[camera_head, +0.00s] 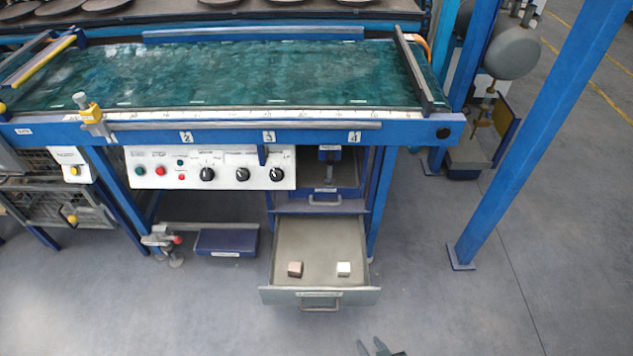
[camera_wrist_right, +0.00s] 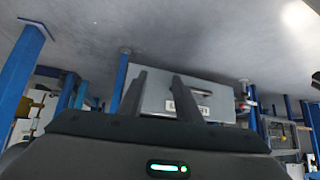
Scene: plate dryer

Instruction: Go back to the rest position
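My right gripper (camera_head: 373,347) shows at the bottom edge of the head view, in front of and below the open drawer (camera_head: 319,297). Its two fingers stand apart with nothing between them. In the right wrist view the fingers of the right gripper (camera_wrist_right: 158,92) are also apart, and the drawer's grey front (camera_wrist_right: 155,99) shows beyond them, upside down. The drawer is pulled out under the workbench and holds a brownish block (camera_head: 295,269) and a white block (camera_head: 344,269). My left gripper is in neither view.
The blue-framed workbench (camera_head: 400,135) has a green top and a control panel (camera_head: 218,168) with knobs and buttons. A blue post (camera_head: 525,130) stands at the right. A closed drawer (camera_head: 325,200) sits above the open one. The grey floor in front is clear.

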